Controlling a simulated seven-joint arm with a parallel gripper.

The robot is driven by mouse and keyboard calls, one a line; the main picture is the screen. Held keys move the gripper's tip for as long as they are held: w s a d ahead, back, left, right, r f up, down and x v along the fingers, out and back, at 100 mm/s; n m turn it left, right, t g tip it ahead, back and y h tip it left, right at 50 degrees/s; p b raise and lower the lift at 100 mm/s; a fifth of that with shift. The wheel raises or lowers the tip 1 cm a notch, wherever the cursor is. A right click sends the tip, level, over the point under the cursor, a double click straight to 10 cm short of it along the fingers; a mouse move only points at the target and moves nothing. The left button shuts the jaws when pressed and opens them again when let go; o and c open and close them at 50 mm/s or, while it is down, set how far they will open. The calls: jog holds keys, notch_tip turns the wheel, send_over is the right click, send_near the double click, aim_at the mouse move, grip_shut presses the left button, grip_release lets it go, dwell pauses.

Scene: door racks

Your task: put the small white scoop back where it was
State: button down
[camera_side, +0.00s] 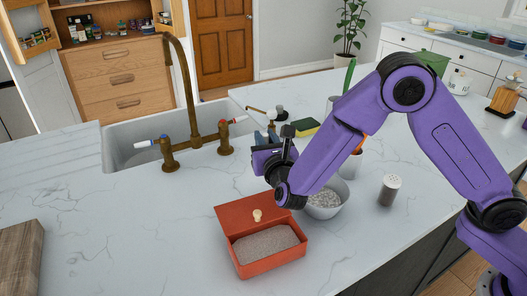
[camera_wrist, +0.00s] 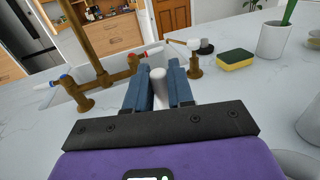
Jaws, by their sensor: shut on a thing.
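My gripper (camera_side: 266,158) is above the counter between the sink taps and the red box, facing away from the side camera. In the wrist view its two blue fingers (camera_wrist: 158,74) are closed around a smooth white piece with a rounded end, which looks like the handle of the small white scoop (camera_wrist: 158,92). The scoop's other end is hidden, and the side view does not show the scoop clearly. A red box (camera_side: 272,266) with its lid (camera_side: 247,210) tilted open holds grey grains. A white bowl (camera_side: 341,206) of pale grains stands to its right, partly behind my arm.
The brass faucet (camera_side: 192,100) and sink lie behind left. A shaker (camera_side: 389,190) stands right of the bowl. A wooden board (camera_side: 18,258) lies at front left; the counter between is clear.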

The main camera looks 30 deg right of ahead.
jog(key=shift+w+a+f, duration=0.1)
jog(key=shift+w+f, duration=0.25)
jog(key=shift+f, duration=1.6)
jog(key=shift+f, duration=0.15)
jog(key=c, duration=1)
grip_release()
